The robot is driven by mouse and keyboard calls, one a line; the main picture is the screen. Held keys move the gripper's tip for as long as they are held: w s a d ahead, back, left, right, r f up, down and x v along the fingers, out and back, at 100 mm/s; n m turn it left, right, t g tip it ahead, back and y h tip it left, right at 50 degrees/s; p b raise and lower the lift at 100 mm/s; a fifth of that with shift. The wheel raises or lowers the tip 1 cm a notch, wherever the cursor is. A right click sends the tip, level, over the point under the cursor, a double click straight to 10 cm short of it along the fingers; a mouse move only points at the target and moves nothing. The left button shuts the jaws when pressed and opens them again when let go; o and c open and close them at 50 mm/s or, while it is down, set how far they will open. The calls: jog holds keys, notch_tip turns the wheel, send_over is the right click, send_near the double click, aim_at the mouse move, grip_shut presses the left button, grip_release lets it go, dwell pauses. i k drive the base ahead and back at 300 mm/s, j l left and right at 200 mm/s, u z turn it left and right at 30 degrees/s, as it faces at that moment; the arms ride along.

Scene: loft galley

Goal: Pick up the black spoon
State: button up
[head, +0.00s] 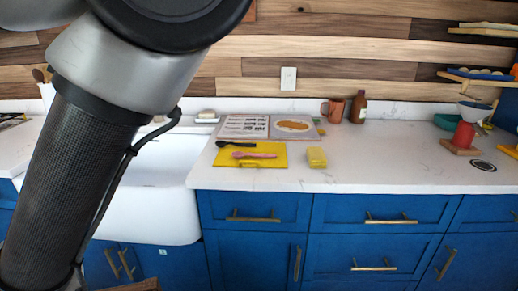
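A black spoon (236,144) lies at the back of a yellow mat or board (274,150) on the white counter, near the sink. A pink utensil (255,155) lies just in front of it on the same yellow board. My arm fills the left side of the head view, with its end out of the picture. My gripper is not visible, so its hold cannot be seen.
An open book (300,127) lies behind the board. A yellow sponge-like block (316,158) sits right of it. A mug (332,110) and brown bottle (358,107) stand at the back. The white sink (165,190) is left; counter space (390,160) to the right is clear.

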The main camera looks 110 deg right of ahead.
aim_at(220, 144)
jog(key=k+j+z, duration=0.15)
jog(key=z, duration=1)
jog(key=i+z, duration=0.1)
jog(key=z, duration=0.85)
jog(key=i+z, duration=0.1)
jog(key=z, duration=0.35)
jog(key=j+z, duration=0.1)
jog(key=z, duration=0.35)
jog(key=j+z, duration=0.1)
jog(key=z, duration=0.35)
jog(key=i+j+z, duration=0.2)
